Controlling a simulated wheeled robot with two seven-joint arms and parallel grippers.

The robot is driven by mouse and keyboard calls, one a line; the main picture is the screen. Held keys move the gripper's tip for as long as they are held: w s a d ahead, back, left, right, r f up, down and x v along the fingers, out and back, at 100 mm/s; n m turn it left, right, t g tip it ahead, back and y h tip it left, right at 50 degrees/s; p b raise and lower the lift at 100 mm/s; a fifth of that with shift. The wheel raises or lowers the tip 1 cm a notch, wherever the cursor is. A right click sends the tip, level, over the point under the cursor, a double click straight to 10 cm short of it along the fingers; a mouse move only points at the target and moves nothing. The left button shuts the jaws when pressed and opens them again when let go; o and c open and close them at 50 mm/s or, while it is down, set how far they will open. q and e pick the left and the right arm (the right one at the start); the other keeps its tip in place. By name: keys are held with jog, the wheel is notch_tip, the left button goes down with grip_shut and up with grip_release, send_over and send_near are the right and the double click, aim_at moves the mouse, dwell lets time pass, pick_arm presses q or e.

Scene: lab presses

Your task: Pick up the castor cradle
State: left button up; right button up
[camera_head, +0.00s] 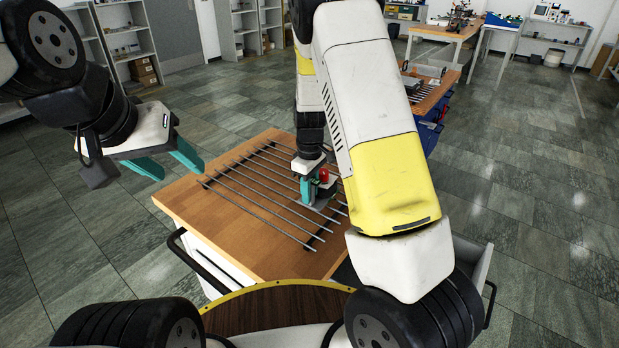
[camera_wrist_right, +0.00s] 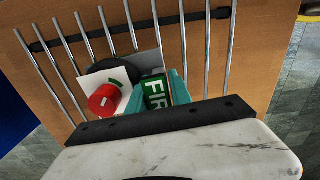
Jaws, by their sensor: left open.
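No part is plainly recognisable as the castor cradle. A black rounded part (camera_wrist_right: 122,72) beside the rods in the right wrist view may belong to it, mostly hidden by a white plate (camera_wrist_right: 92,80) and a red knob (camera_wrist_right: 104,100). The red knob also shows in the head view (camera_head: 323,174). My right gripper (camera_head: 312,200) is low over the rod rack, beside the knob. In the right wrist view its teal fingers stand around a green block lettered "FIR" (camera_wrist_right: 156,92); whether they grip it is unclear. My left gripper (camera_head: 176,162) is open and empty, left of the table.
A rack of thin metal rods on black crossbars (camera_head: 262,196) lies on the wooden table (camera_head: 185,198). The table's left part is bare. A black handle rail (camera_head: 190,258) runs along its near side. Another workbench (camera_head: 440,92) and shelves stand further back.

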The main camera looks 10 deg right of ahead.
jog(key=shift+f, duration=0.65)
grip_shut()
dwell(0.9)
